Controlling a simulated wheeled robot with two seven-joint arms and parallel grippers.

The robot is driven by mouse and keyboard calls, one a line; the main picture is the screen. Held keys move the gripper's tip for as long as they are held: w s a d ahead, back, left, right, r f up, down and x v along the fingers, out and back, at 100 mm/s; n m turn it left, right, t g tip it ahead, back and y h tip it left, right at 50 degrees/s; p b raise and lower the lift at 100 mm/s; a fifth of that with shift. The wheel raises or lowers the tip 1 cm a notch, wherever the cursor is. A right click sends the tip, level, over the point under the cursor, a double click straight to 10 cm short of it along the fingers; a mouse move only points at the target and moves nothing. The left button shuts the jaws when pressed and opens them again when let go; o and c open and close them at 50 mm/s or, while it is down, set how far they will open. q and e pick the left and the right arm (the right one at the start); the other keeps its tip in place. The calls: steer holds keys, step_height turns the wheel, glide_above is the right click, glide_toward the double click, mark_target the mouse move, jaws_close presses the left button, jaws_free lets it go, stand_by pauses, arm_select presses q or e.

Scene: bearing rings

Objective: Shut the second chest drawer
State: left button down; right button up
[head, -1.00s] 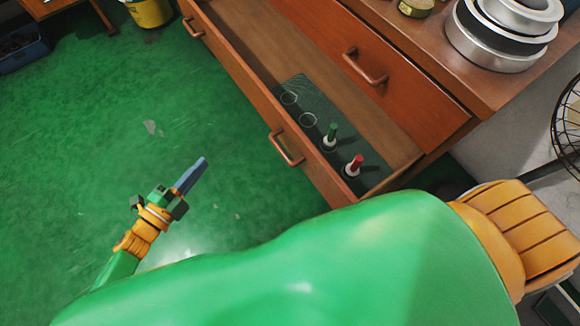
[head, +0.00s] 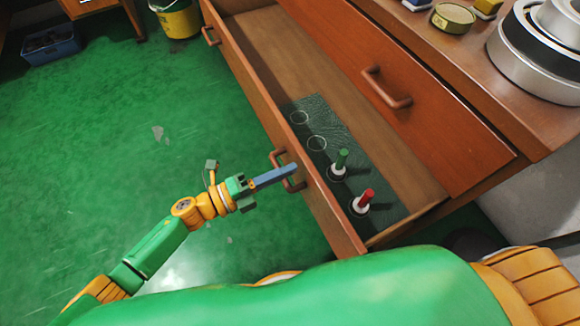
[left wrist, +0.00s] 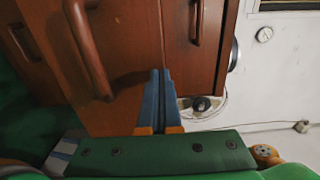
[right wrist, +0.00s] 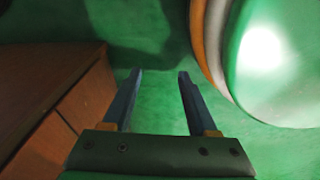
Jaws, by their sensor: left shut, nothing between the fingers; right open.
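The wooden chest drawer (head: 262,105) is pulled out. Inside it lies a dark green mat with outlined circles, a green-handled tool (head: 340,164) and a red-handled tool (head: 363,201). My left gripper (head: 292,168) is shut and empty, with its blue fingertips at the drawer's near front handle (head: 281,180); I cannot tell whether they touch. In the left wrist view the shut fingers (left wrist: 160,75) point at the drawer front, beside a handle (left wrist: 88,50). My right gripper (right wrist: 155,80) is open and empty over the green floor, seen only in the right wrist view, with brown wood to its left.
A closed drawer front with a handle (head: 386,88) is above the open one. Metal bearing rings (head: 535,55) and a round tin (head: 453,18) stand on the chest top. A yellow bucket (head: 177,18) and blue crate (head: 50,46) stand far left.

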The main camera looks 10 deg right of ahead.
arm_select(q)
steer(key=shift+w+d, duration=0.15)
steer(key=shift+d, duration=0.45)
arm_select(e)
steer(key=shift+w, duration=0.2)
arm_select(q)
steer(key=shift+d, duration=0.1)
